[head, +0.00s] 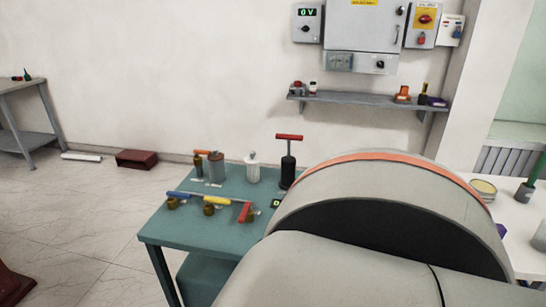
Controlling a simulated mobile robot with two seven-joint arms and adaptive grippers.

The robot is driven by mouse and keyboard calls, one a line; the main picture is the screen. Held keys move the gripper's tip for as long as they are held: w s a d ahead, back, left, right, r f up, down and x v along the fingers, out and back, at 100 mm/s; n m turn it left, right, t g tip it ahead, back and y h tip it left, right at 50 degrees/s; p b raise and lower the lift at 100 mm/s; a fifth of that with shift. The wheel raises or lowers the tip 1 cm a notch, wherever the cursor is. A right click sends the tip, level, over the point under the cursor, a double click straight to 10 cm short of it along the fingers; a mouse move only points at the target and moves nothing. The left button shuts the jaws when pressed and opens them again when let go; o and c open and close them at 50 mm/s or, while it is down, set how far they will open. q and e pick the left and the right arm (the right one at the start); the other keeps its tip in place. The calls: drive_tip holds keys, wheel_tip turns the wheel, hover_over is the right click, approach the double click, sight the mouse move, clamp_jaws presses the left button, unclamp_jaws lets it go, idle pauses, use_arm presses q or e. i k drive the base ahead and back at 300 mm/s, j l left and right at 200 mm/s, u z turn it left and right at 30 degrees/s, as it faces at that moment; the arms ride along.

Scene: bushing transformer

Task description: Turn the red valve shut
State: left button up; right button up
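On the green table (205,236) stands a row of small brass valves with coloured lever handles. The red valve handle (244,211) is at the right end of the row and points a different way from its neighbours. The yellow handle (217,200) and the blue handle (180,194) lie roughly along the row to its left. A large grey arm link of mine with an orange ring fills the lower right and covers the table's right part. Neither gripper shows.
Behind the valves stand a grey canister (216,168), a white jar (253,170) and a black pump with a red T-handle (288,160). A wall shelf (365,100) and grey electrical boxes (365,28) are beyond.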

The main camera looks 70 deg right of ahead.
sight(247, 207)
drive_tip(key=z, duration=2)
drive_tip(key=l, duration=0.1)
